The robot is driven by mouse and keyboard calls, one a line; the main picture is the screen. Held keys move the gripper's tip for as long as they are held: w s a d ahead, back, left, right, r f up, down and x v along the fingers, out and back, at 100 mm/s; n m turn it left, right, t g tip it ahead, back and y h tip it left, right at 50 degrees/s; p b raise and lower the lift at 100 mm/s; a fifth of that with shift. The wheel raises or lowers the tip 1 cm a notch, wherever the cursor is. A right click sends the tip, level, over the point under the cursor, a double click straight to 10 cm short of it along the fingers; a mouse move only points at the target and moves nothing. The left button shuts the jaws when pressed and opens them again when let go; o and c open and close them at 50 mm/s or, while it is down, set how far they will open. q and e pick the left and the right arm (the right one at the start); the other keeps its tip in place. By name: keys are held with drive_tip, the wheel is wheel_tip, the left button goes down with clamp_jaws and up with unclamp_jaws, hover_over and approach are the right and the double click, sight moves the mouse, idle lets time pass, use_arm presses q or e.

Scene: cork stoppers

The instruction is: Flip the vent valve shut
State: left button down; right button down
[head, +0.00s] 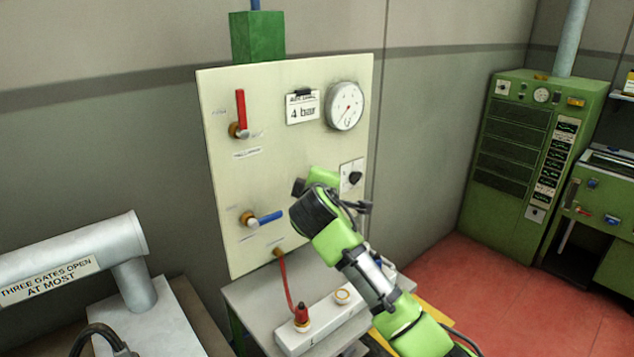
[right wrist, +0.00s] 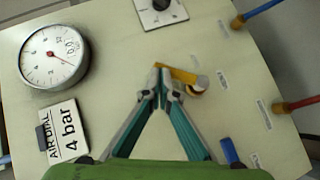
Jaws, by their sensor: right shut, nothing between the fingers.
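A yellow-handled valve (right wrist: 184,76) sits on the cream panel (right wrist: 110,75) in the right wrist view; in the head view my arm hides it. Its handle points left in the wrist view, toward the gauge side. My right gripper (right wrist: 161,88) is shut and empty, its tips at the free end of this handle; I cannot tell whether they touch. A red-handled valve (head: 241,108) stands upright at the panel's upper left. A blue-handled valve (head: 265,218) points right, lower on the panel. The valve labels are unreadable, so I cannot tell which is the vent. My left gripper is not in view.
The panel also carries a round gauge (head: 345,107), a "4 bar" card (head: 302,108) and a black knob (head: 355,178). A red hose (head: 285,280) runs down from its lower edge. A green cabinet (head: 512,150) stands at the right, with clear red floor (head: 480,270) before it.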

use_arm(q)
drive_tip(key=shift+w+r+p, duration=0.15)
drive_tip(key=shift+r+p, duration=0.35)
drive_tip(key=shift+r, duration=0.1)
use_arm(e)
drive_tip(key=shift+w+d+f, duration=1.15)
drive_tip(key=shift+w+d, duration=0.05)
drive_tip(key=shift+d, duration=0.1)
drive_tip(key=shift+w+d+f, duration=0.1)
drive_tip(key=shift+f, duration=0.1)
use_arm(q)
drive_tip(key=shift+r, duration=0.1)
use_arm(e)
drive_tip(key=shift+r, duration=0.1)
